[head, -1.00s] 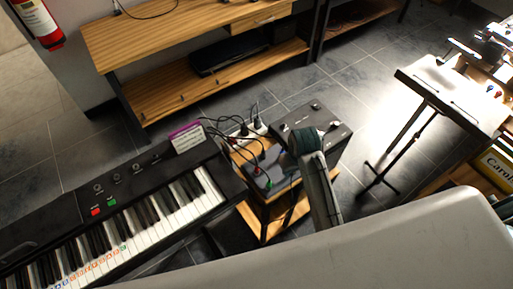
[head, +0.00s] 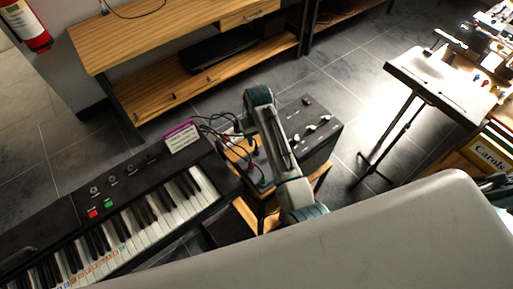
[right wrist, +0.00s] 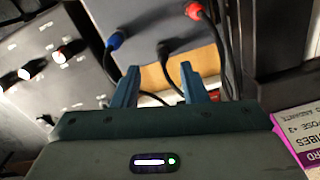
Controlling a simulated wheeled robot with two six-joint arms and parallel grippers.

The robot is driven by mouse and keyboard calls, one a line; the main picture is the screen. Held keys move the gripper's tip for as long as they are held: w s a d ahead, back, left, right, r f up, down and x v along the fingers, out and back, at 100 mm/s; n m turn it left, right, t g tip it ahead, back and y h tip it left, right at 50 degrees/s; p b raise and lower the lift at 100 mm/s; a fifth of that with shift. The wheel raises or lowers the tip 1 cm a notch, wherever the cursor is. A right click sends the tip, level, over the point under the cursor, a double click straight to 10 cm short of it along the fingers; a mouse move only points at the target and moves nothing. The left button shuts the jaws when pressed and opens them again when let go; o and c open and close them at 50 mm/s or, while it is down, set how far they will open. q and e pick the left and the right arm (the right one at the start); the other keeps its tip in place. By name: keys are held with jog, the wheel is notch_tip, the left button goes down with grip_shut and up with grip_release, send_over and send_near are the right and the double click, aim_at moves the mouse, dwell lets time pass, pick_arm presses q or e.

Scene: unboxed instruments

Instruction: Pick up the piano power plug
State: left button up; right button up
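My right gripper (right wrist: 158,86) is open in the right wrist view. Its two blue fingers point at a grey panel (right wrist: 150,15) with cables plugged in. A black plug with a black cable (right wrist: 166,52) is in line with the gap between the fingers, and nothing is held. I cannot tell which plug is the piano's. In the head view, my right arm hides part of the cable area. The left gripper is not in view.
The piano keyboard (head: 130,235) stands at left, with a purple-edged card (head: 182,138) on it. A black box with knobs (head: 318,130) is just right of my arm. A music stand (head: 440,85) is at right. A wooden shelf (head: 165,45) is behind.

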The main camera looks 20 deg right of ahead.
aim_at(256, 149)
jog(key=shift+f, duration=0.6)
jog(key=shift+w+a+f+p, duration=0.1)
jog(key=shift+f+p, duration=0.2)
jog(key=shift+p, duration=0.1)
jog(key=f, duration=0.1)
jog(key=f+p, duration=0.1)
jog(key=f, duration=0.2)
jog(key=shift+w+a+p, duration=0.1)
jog(key=shift+w+p, duration=0.15)
jog(key=shift+p, duration=0.1)
jog(key=shift+f, duration=0.3)
jog(key=shift+c, duration=0.2)
grip_shut()
